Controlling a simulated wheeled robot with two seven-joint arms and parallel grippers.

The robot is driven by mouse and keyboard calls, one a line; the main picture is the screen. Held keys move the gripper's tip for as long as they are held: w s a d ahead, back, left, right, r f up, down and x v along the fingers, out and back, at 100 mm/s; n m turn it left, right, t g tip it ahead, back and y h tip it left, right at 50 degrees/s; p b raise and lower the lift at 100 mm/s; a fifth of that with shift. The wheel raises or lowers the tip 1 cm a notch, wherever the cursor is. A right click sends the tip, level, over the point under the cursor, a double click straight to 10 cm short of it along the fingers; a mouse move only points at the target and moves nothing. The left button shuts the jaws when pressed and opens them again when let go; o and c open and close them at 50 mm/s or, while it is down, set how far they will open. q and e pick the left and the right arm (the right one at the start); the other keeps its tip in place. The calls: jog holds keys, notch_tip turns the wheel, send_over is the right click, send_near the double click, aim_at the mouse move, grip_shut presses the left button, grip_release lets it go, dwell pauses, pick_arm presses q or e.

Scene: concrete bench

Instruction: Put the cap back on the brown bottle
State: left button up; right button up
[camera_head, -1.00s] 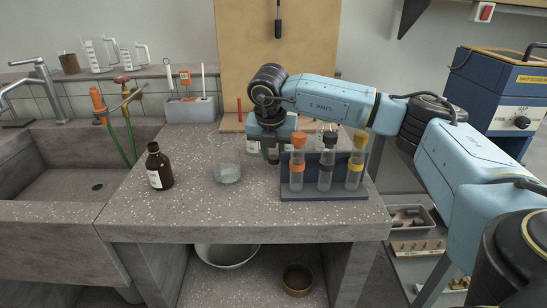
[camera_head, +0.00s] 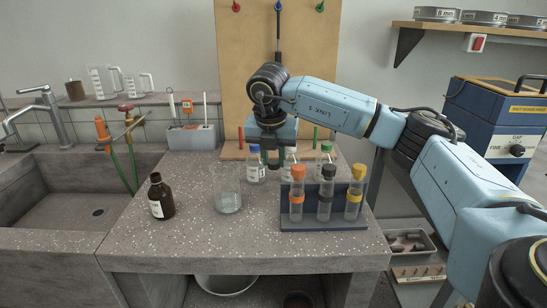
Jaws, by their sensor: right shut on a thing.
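The brown bottle (camera_head: 161,198) stands upright on the left of the bench, with a white label. Its neck top is dark and I see no clear separate cap on it. My right gripper (camera_head: 272,161) is pointing down above the bench, right of the bottle and behind the glass beaker. It is shut on a small dark thing, apparently the cap, mostly hidden between the fingers. My left gripper is not in view.
A clear beaker (camera_head: 228,192) stands between the brown bottle and a blue rack (camera_head: 325,218) of stoppered tubes. Capped bottles, one with a blue cap (camera_head: 254,166) and one with a green cap (camera_head: 326,157), stand behind. The sink is at left; the bench front is clear.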

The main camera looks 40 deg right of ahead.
jog(key=s+a+f+m+g+y, duration=0.1)
jog(key=s+a+m, duration=0.3)
jog(key=a+m, duration=0.6)
jog(key=s+a+f+m+g+y, duration=0.1)
jog(key=s+a+m+g, duration=0.3)
jog(key=a+m, duration=0.7)
jog(key=m, duration=0.4)
jog(key=shift+a+m, duration=0.3)
jog(key=shift+m, duration=0.1)
